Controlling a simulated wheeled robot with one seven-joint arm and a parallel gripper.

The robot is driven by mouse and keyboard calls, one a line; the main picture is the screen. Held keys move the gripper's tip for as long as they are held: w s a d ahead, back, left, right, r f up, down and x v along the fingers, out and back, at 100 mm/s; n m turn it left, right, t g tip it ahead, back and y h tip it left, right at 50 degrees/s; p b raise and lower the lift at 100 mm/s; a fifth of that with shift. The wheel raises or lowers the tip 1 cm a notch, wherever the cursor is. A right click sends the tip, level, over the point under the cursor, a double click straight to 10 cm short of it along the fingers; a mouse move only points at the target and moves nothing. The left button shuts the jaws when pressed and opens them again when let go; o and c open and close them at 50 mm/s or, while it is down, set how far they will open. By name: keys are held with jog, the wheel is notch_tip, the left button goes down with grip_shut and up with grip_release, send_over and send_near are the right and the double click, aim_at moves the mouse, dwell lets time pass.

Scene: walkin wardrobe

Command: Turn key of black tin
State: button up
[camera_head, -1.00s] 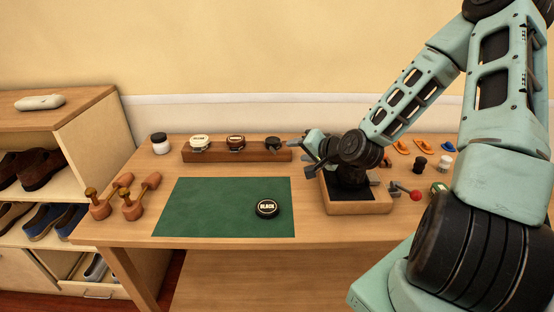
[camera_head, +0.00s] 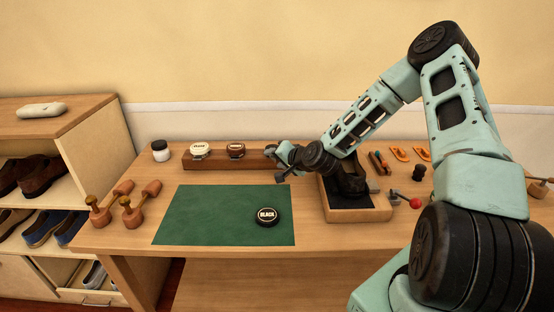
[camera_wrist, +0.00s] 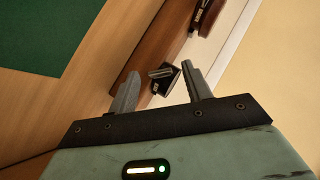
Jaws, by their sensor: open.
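A wooden rack (camera_head: 225,163) on the bench holds a white-topped tin (camera_head: 200,150) and a brown-topped tin (camera_head: 235,150). My gripper (camera_head: 275,163) is at the rack's right end and hides the dark tin there in the head view. In the wrist view that black tin (camera_wrist: 171,84) shows between my gripper's open fingers (camera_wrist: 161,70), with a small grey metal key (camera_wrist: 160,72) at its side. I cannot tell whether a finger touches it. A round black piece labelled BLACK (camera_head: 267,217) lies on the green mat (camera_head: 200,215).
A wooden tray (camera_head: 360,214) with a dark inside stands right of the mat, under my arm. A red-ended tool (camera_head: 414,203) lies beside it. Two wooden shoe trees (camera_head: 135,205) lie at the bench's left.

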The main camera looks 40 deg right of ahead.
jog(key=c, duration=1)
jog(key=shift+w+a+r+n+g+h+p, duration=0.1)
jog(key=shift+r+n+g+h+p, duration=0.2)
jog(key=shift+p, duration=0.25)
jog(key=shift+a+r+n+g+h+p, duration=0.1)
jog(key=shift+n+g+h+p, duration=0.15)
jog(key=shift+g+p, duration=0.2)
jog(key=shift+w+a+r+n+g+h+p, duration=0.1)
jog(key=shift+a+n+g+h+p, duration=0.05)
jog(key=shift+n+g+h+p, duration=0.35)
jog(key=shift+w+a+r+n+g+h+p, duration=0.1)
jog(key=shift+n+g+h+p, duration=0.15)
jog(key=shift+n+h+p, duration=0.25)
jog(key=g+h+p, duration=0.1)
jog(key=p, duration=0.1)
jog(key=shift+w+a+n+h+p, duration=0.1)
jog(key=shift+n+h+p, duration=0.25)
jog(key=shift+p, duration=0.05)
jog(key=shift+f+g+h+p, duration=0.1)
jog(key=shift+g+h+p, duration=0.35)
jog(key=shift+p, duration=0.2)
jog(key=shift+f+n, duration=0.1)
jog(key=shift+n, duration=0.2)
